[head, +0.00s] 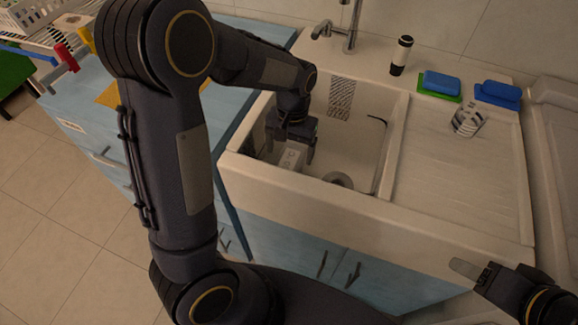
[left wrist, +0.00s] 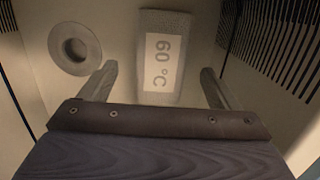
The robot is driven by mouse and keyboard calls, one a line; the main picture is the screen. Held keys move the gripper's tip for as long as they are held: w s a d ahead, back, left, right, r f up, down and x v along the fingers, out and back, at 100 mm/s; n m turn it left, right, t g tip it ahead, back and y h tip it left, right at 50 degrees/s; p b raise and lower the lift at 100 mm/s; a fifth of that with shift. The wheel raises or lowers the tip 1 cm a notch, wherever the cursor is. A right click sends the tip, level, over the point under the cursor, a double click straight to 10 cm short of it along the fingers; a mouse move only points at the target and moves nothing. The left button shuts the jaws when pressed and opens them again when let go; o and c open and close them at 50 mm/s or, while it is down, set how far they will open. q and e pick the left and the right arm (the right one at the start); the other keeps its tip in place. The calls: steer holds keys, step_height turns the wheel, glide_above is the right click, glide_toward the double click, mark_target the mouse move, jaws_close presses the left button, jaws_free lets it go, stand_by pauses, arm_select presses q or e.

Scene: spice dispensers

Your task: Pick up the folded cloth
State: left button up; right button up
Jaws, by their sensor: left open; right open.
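The folded cloth (head: 292,157) is a small pale block low in the sink, partly hidden by my left gripper (head: 290,146). In the left wrist view the cloth (left wrist: 165,55) is grey, with a white "60 °C" label facing the camera. My left gripper (left wrist: 158,80) is open and points down into the sink. Its fingertips appear on either side of the cloth's near end; the cloth lies beyond them, and contact cannot be told. My right gripper (head: 468,269) is open and empty, outside the sink at the lower right.
The white sink (head: 250,180) has walls around my left gripper and a drain (head: 338,180) beside the cloth. A patterned piece (head: 341,98) is on its back wall. A glass (head: 468,119), blue sponges (head: 441,83) and a dark bottle (head: 401,55) stand around the drainboard (head: 455,175).

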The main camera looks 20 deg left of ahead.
mark_target(289, 160)
arm_select(q)
step_height(289, 160, down, 6)
steer(key=shift+s, duration=0.1)
steer(key=c, duration=1.1)
